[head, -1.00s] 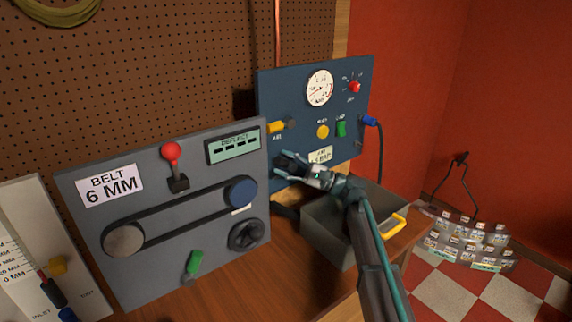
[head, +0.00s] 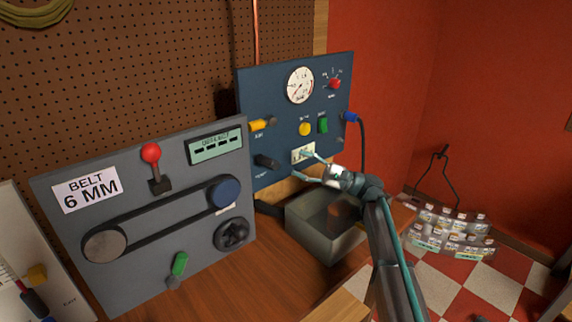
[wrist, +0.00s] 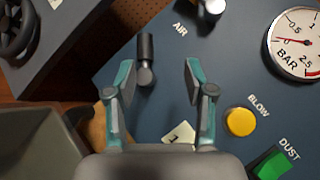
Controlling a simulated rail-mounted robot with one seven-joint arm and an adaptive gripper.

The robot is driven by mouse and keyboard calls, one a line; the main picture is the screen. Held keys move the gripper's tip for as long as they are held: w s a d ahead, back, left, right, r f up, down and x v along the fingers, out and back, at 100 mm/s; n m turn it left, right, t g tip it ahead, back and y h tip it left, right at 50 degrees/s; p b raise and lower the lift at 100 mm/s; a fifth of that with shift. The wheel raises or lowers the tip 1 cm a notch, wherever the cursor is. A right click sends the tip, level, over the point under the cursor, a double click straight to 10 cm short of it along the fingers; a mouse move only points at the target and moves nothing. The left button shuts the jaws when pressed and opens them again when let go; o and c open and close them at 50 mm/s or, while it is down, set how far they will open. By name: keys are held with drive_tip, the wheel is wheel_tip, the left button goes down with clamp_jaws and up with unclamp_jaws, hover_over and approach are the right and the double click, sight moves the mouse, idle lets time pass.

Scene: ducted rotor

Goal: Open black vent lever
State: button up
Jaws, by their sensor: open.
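The black vent lever (head: 265,161) sticks out at the lower left of the blue panel (head: 340,80) in the head view. In the wrist view the black lever (wrist: 146,60) appears between the fingertips, closer to the left one. My gripper (head: 303,163) is open and empty, in front of the panel's lower part and to the right of the lever in the head view. In the wrist view, both fingers of my gripper (wrist: 157,70) are spread. No contact with the lever is visible.
A yellow lever (head: 259,124) sits above the black one. A gauge (head: 300,85), yellow button (head: 305,129) and green switch (head: 323,125) are on the same panel. A grey open bin (head: 312,240) stands below my gripper. A grey belt panel (head: 130,265) stands at left.

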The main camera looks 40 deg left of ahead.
drive_tip(key=shift+w+d, duration=0.35)
drive_tip(key=shift+d, duration=0.2)
drive_tip(key=shift+w+d, duration=0.35)
drive_tip(key=shift+d, duration=0.2)
